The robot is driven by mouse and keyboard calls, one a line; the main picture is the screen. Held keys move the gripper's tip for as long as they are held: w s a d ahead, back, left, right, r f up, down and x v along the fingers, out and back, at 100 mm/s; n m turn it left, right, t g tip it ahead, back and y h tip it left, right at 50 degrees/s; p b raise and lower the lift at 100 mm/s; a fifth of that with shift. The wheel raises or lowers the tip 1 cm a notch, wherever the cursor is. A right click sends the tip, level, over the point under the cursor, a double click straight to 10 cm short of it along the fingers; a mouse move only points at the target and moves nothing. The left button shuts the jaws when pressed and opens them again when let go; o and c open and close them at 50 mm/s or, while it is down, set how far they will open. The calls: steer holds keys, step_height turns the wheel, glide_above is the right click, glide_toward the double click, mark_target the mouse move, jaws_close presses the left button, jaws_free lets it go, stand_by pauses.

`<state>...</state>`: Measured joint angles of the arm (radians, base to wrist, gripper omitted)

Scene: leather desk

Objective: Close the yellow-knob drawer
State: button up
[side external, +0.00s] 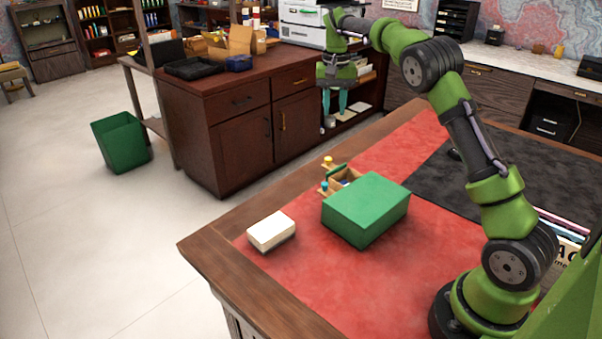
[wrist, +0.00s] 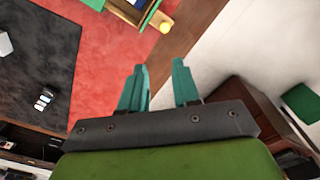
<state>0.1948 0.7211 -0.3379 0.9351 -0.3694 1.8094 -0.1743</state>
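A green box-shaped cabinet (side external: 365,208) stands on the red part of the desk mat. A wooden drawer (side external: 345,176) sticks out of its far side; a yellow knob (side external: 328,160) and a blue knob (side external: 323,187) show at its outer end. How the drawer parts divide is too small to tell. In the wrist view the yellow knob (wrist: 165,27) is at the top, with a corner of the green cabinet (wrist: 93,4) beside it. My gripper (side external: 335,112) is raised beyond the drawer, apart from the knob. Its teal fingers (wrist: 159,66) are apart and empty.
A white box (side external: 270,231) sits left of the cabinet near the desk edge (side external: 215,245). A black mat (side external: 440,185) lies to the right, with books (side external: 565,235) near my base. A dark wooden sideboard (side external: 235,120) stands behind the desk, across a floor gap.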

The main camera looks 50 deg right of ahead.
mark_target(328, 158)
steer(key=f, duration=0.9)
steer(key=a+f, duration=0.1)
steer(key=f, duration=0.4)
steer(key=shift+w+f, duration=0.1)
steer(key=shift+f, duration=0.15)
jaws_close()
